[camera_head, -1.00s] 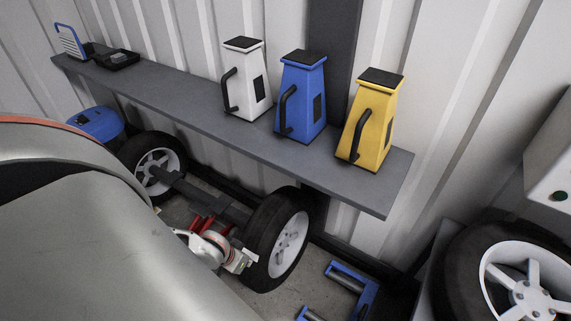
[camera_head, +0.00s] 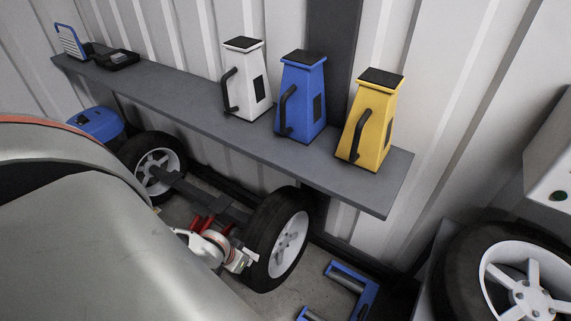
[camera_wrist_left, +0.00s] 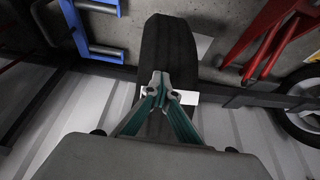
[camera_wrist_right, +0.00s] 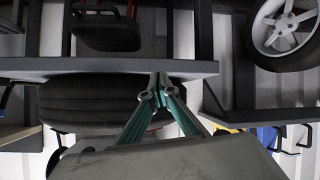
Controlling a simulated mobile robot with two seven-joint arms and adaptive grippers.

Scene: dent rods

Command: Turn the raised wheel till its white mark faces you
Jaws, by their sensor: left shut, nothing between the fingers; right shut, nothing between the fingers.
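The raised wheel (camera_head: 289,243), a black tyre with a white spoked rim, sits on the near end of an axle in the head view. My left gripper (camera_head: 250,260) is at the tyre's left side. In the left wrist view the left gripper (camera_wrist_left: 160,80) is shut and empty, with its tips over the tyre tread (camera_wrist_left: 168,45). A white patch (camera_wrist_left: 186,98) shows beside the fingers, partly hidden by them; I cannot tell for certain that it is the mark. My right gripper (camera_wrist_right: 160,80) is shut and empty near a grey edge and a dark tyre (camera_wrist_right: 85,98).
A grey shelf (camera_head: 370,188) above the wheel carries white, blue and yellow cans (camera_head: 370,120). Red stand parts (camera_head: 224,226) are beside the axle. A blue frame with rollers (camera_head: 350,285) lies on the floor. Another wheel (camera_head: 525,285) is at the right.

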